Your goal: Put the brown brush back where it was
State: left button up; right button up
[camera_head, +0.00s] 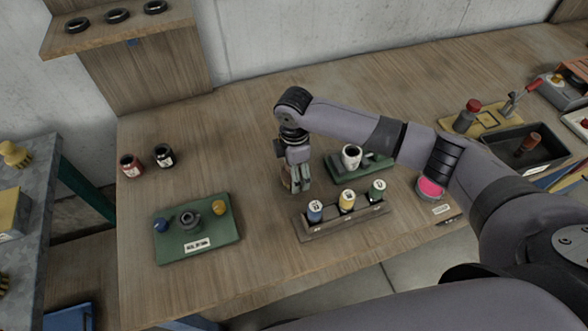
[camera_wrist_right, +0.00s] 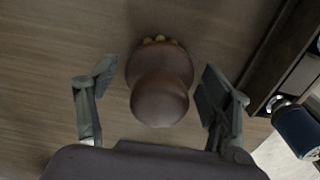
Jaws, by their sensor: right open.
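The brown brush (camera_wrist_right: 160,90) shows in the right wrist view, seen from above with its round knob towards the camera. A few yellowish bristle tips show at its far edge. My right gripper (camera_wrist_right: 155,95) is open, with one finger on each side of the brush and a visible gap on both sides. In the head view my right gripper (camera_head: 299,186) points down at the middle of the wooden table (camera_head: 250,115); the brush is mostly hidden there by the fingers. My left gripper is not in view.
A dark rack (camera_head: 306,232) with blue, yellow and green-labelled bottles stands just right of the gripper. A green holder (camera_head: 375,172) with a white jar is behind it. A green board (camera_head: 175,245) lies at left, two small jars (camera_head: 131,166) beyond. A black tray (camera_head: 500,146) is far right.

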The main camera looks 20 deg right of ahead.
notch_tip(320, 180, up, 11)
jog(key=b, duration=0.2)
jog(key=shift+f+b, duration=0.2)
jog(key=shift+b, duration=0.15)
jog(key=shift+r, duration=0.7)
